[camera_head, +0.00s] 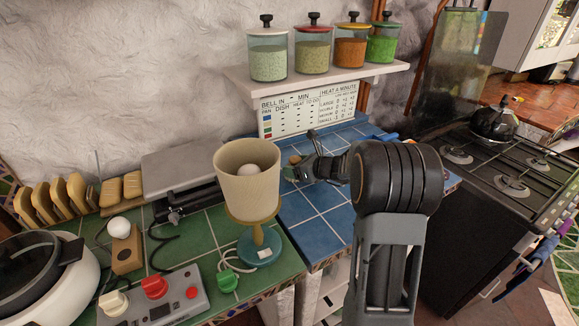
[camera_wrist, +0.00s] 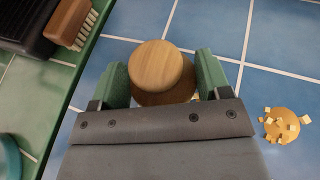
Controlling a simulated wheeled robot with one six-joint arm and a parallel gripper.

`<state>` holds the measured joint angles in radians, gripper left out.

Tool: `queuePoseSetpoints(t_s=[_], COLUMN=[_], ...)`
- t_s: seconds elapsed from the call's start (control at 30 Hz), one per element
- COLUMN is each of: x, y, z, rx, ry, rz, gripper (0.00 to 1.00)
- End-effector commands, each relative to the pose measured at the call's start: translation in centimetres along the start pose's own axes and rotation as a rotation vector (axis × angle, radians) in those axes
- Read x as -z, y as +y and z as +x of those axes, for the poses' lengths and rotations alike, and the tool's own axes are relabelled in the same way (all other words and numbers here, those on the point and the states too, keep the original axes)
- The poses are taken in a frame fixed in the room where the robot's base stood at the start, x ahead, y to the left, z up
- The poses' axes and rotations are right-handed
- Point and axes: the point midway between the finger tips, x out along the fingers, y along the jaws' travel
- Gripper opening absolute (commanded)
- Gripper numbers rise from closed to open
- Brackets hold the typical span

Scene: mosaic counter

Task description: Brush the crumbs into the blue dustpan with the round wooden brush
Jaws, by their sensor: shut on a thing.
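The round wooden brush (camera_wrist: 160,66) stands on the blue tiles between the green fingers of my gripper (camera_wrist: 162,80) in the wrist view. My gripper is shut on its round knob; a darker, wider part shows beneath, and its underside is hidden. In the head view my gripper (camera_head: 299,168) is low over the blue counter, left of my arm. The crumbs (camera_wrist: 283,125) are pale cubes on and around an orange-tan patch, right of my gripper and apart from it. A blue piece (camera_head: 386,137) shows behind my arm; I cannot tell whether it is the dustpan.
A cream-shaded lamp (camera_head: 248,190) stands on the green counter (camera_head: 205,235), left of my gripper. A rectangular bristle brush (camera_wrist: 75,22) lies at the wrist view's upper left. A shelf (camera_head: 315,83) with jars is above. The stove (camera_head: 490,170) is right. Blue tiles in front are clear.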

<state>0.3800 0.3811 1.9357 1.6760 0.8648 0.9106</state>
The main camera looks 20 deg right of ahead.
Motion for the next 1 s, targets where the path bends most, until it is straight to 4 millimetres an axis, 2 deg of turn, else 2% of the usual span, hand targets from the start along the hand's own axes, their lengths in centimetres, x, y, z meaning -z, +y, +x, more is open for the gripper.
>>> queuePoseSetpoints(t_s=[1.0], x=[1.6], y=[-9.0], z=[-3.4], rx=[0.002], ry=[0.006], rz=[0.004], gripper=[0.5])
